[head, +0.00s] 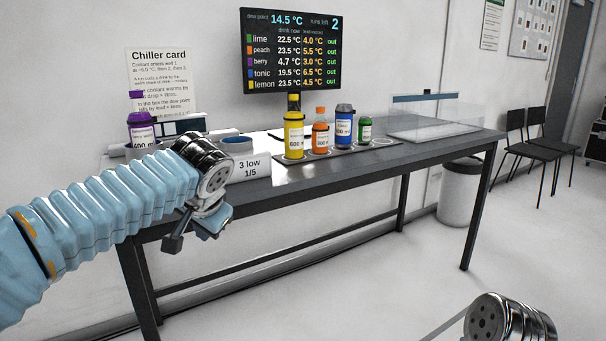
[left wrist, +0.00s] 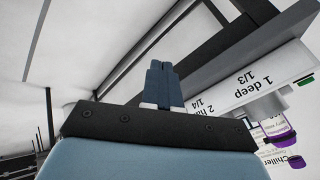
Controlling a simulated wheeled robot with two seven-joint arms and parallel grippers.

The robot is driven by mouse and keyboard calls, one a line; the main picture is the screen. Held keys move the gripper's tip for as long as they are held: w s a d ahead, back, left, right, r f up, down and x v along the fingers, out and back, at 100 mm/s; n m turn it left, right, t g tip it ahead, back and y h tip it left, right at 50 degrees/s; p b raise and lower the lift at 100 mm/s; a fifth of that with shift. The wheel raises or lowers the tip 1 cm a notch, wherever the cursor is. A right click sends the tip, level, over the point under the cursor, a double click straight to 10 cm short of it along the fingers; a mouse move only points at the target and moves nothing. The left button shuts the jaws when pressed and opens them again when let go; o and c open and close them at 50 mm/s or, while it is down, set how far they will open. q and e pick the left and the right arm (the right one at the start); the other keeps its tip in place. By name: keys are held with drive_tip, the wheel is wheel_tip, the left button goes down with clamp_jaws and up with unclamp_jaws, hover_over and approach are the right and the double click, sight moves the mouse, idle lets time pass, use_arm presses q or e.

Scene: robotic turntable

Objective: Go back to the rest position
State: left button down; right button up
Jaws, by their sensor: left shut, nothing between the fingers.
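My left gripper (head: 196,232) hangs in front of the table's near left edge in the head view, below the tabletop. In the left wrist view its dark fingers (left wrist: 163,84) are together with nothing between them. My right arm (head: 505,325) shows only as a metal joint at the bottom right of the head view; its gripper is out of the picture. The dark table (head: 430,150) stands along the wall beyond my left arm.
Yellow (head: 294,135), orange (head: 320,138), blue (head: 344,128) and green (head: 365,130) bottles stand in a rack on the table. A purple-capped bottle (head: 141,130) stands at the left. A clear box (head: 435,115) is at the right.

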use_arm(q)
drive_tip(key=s+d+f+g+h, duration=0.1)
drive_tip(key=d+f+h, duration=0.15)
drive_tip(key=f, duration=0.85)
drive_tip(key=s+d+f+g+h, duration=0.1)
drive_tip(key=d+f+g, duration=0.15)
drive_tip(key=f, duration=0.95)
drive_tip(key=s+d+f+g+h, duration=0.15)
drive_tip(key=d+f, duration=0.25)
drive_tip(key=f, duration=0.7)
drive_tip(key=s+f+n+h, duration=0.2)
drive_tip(key=s+f+n, duration=0.4)
drive_tip(key=s+f, duration=1.4)
drive_tip(key=shift+s+a+f+n+g, duration=0.2)
drive_tip(key=shift+s+a+n+g, duration=0.15)
drive_tip(key=shift+s, duration=0.25)
